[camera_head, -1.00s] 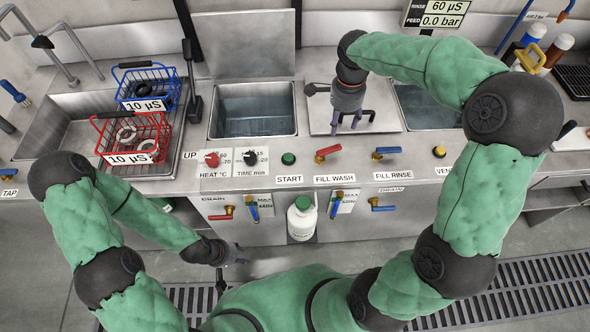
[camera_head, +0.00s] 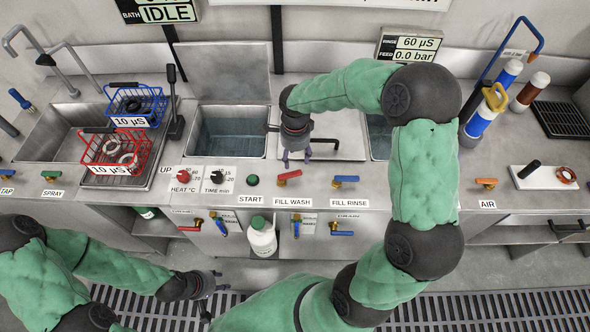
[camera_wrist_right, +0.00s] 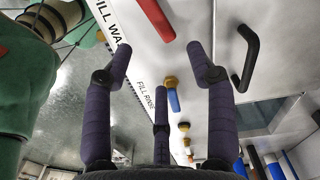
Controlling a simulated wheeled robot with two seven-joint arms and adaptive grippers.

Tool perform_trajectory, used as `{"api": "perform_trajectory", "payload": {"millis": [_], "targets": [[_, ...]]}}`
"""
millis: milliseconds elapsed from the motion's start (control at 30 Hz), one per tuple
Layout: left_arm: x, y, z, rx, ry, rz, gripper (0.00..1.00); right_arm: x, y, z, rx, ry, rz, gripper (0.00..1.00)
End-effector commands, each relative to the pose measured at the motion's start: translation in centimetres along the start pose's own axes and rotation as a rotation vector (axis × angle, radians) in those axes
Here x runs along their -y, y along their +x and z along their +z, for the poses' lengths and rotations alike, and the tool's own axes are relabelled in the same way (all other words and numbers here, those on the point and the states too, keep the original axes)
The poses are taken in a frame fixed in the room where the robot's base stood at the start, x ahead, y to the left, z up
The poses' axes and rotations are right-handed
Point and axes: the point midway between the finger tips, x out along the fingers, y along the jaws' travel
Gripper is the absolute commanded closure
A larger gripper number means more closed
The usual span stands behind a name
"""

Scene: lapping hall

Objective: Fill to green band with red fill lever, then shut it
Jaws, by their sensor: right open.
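The red fill lever (camera_head: 289,176) sits on the bench's front ledge above the FILL WASH label, its handle pointing right and slightly upward. My right gripper (camera_head: 295,160) is open and empty just behind and above it, apart from it. In the right wrist view, the red lever (camera_wrist_right: 155,18) lies beyond the spread fingers of the right gripper (camera_wrist_right: 160,60). The wash tank (camera_head: 230,107) is open; its water level is unclear. The green band cannot be made out. My left gripper (camera_head: 213,291) is low in front of the bench, empty, its finger opening unclear.
The blue FILL RINSE lever (camera_head: 345,180) is right of the red one. A black hooked handle (camera_head: 325,142) stands behind. The START button (camera_head: 253,180) is left. A red drain lever (camera_head: 190,228) and white bottle (camera_head: 262,238) are below. The display (camera_head: 165,13) reads IDLE.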

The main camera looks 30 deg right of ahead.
Motion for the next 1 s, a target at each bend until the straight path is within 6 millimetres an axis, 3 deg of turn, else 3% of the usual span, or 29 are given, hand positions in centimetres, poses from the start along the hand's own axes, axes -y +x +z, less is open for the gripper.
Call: {"api": "perform_trajectory", "payload": {"millis": [300, 500, 933, 1000], "targets": [[0.5, 1.4, 0.0, 0.001, 0.000, 0.000, 0.60, -0.1, 5.9, 0.0, -0.001, -0.002, 0.004, 0.43], [0.6, 1.8, 0.0, 0.001, 0.000, 0.000, 0.60, -0.1, 8.2, 0.0, -0.001, -0.002, 0.002, 0.43], [0.7, 1.9, 0.0, 0.001, 0.000, 0.000, 0.60, 0.0, 8.9, 0.0, 0.000, -0.002, 0.000, 0.43], [0.7, 1.9, 0.0, 0.001, 0.000, 0.000, 0.60, 0.0, 8.9, 0.0, 0.000, -0.002, 0.000, 0.60]]}}
